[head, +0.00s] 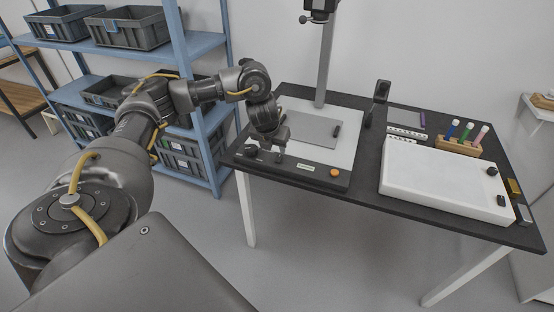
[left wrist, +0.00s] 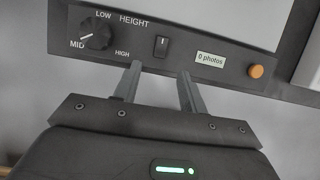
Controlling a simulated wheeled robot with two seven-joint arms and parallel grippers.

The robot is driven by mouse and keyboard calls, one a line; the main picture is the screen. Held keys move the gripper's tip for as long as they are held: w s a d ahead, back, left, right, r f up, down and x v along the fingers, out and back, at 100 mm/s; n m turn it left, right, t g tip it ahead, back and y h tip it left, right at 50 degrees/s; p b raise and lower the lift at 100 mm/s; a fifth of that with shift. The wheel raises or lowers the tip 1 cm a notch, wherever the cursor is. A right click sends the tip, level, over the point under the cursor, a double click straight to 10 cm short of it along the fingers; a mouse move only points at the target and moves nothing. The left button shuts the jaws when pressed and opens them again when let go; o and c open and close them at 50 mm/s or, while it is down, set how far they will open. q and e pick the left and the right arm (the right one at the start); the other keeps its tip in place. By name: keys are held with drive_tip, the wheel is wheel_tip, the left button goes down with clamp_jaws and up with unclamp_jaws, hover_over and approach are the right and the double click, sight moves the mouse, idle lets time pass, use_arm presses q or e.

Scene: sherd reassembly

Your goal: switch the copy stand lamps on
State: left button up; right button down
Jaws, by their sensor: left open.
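The copy stand (head: 345,150) stands on the left part of the dark table, with a grey column rising from its pale baseboard. In the left wrist view its dark front panel (left wrist: 232,40) carries a height knob (left wrist: 97,35), a black rocker switch (left wrist: 162,47), a "0 photos" label (left wrist: 210,59) and an orange button (left wrist: 256,71). My left gripper (left wrist: 160,69) is open and empty, its fingertips just below the switch, one to each side; I cannot tell whether they touch the panel. In the head view the left gripper (head: 270,156) hides the switch. My right gripper is not in view.
A dark lamp-like head (head: 381,91) stands right of the baseboard. A white slab (head: 440,180), a wooden rack (head: 459,146) with several coloured tubes and small items fill the table's right side. Blue shelving (head: 205,45) with grey bins stands left, close to my left arm.

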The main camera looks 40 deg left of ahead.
sight(278, 159)
use_arm(q)
drive_tip(key=b+x, duration=0.1)
drive_tip(key=x, duration=0.4)
drive_tip(key=shift+f, duration=0.15)
drive_tip(key=shift+w+a+f, duration=0.1)
drive_tip(key=shift+w+f, duration=0.15)
drive_tip(key=shift+f, duration=0.35)
drive_tip(key=shift+w+f, duration=0.15)
drive_tip(key=shift+f, duration=0.15)
drive_tip(key=shift+c, duration=0.4)
clamp_jaws()
drive_tip(key=shift+w+a+r+g+p, duration=0.15)
drive_tip(key=shift+r+g+p, duration=0.2)
drive_tip(key=shift+g+p, duration=0.25)
drive_tip(key=g+p, duration=0.1)
drive_tip(key=g+h+p, duration=0.1)
drive_tip(key=p, duration=0.1)
drive_tip(key=shift+w+g, duration=0.3)
drive_tip(key=shift+w+a+f+g+p, duration=0.1)
drive_tip(key=shift+g+p, duration=0.2)
drive_tip(key=shift+p, duration=0.15)
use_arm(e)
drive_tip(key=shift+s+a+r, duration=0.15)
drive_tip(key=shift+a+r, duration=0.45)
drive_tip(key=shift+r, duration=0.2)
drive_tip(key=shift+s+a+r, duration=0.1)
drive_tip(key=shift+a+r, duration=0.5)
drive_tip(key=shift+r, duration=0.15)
